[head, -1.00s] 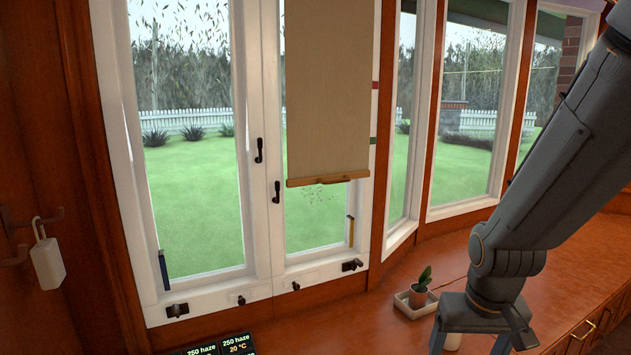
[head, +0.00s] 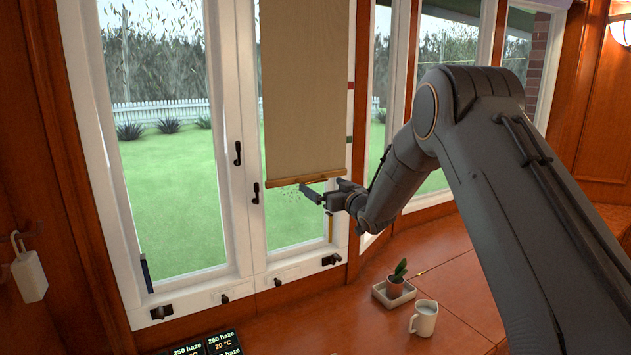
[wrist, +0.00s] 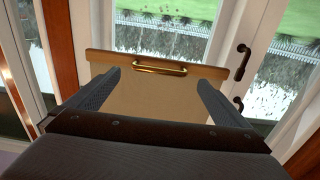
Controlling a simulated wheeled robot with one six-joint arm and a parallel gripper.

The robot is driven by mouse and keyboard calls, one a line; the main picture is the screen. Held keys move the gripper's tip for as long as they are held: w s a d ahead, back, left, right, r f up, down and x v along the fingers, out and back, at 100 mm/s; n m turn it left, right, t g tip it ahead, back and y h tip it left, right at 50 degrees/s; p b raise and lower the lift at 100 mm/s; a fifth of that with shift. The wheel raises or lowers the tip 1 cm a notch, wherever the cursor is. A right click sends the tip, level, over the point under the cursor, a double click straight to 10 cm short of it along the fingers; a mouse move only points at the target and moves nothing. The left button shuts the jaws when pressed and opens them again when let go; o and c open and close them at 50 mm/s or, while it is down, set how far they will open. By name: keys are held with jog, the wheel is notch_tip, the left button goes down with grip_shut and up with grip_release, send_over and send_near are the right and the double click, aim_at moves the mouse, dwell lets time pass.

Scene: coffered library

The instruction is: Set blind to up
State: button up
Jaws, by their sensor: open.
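The tan blind (head: 305,90) hangs over the upper part of the right window pane, with bare glass below it. Its wooden bottom bar (head: 286,182) is roughly level with the window handles. In the wrist view, the bar (wrist: 106,57) carries a brass handle (wrist: 160,68). My gripper (head: 313,191) is open at the bar's right part. In the wrist view, my two fingers (wrist: 158,80) stand wide apart on either side of the brass handle, with nothing between them gripped. In the head view my gripper hides the brass handle. Contact with the bar cannot be told.
A red mark (head: 350,86) and a green mark (head: 349,139) sit on the frame right of the blind. Black window handles (head: 255,193) stand left. A potted plant (head: 397,278) and a white mug (head: 424,318) stand on the wooden counter (head: 460,290) below.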

aim_at(316, 182)
jog(key=shift+p+x, duration=0.65)
jog(key=shift+x, duration=2.45)
